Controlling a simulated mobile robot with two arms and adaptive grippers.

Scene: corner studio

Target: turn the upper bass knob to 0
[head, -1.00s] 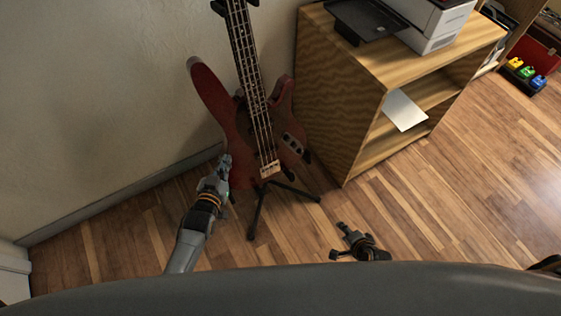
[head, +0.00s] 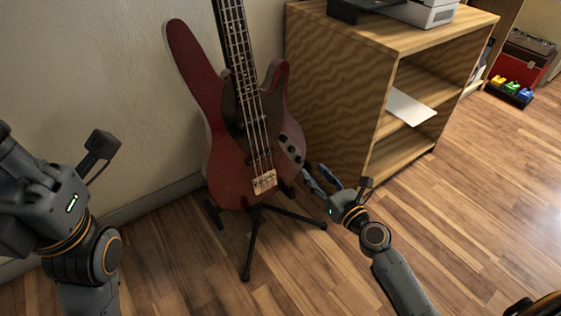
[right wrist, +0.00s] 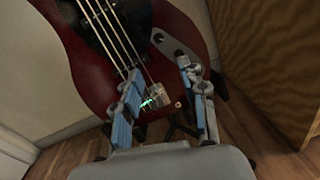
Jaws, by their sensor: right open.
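The red bass (head: 228,160) leans upright on a black stand (head: 254,240) by the wall. The knobs' pointer marks are too small to read. My right gripper (head: 314,177) is open and empty, just right of the body's lower right edge. In the right wrist view, its fingers (right wrist: 160,78) point at the bass, and the right finger partly covers the plate. My left gripper (head: 100,147) is at far left, away from the bass; its fingers are unclear.
A wooden shelf unit (head: 330,95) stands close to the right of the bass and my right gripper. It holds a printer (head: 425,12) on top and a white sheet (head: 410,108) inside. Colored pedals (head: 510,90) lie far right. The floor in front is clear.

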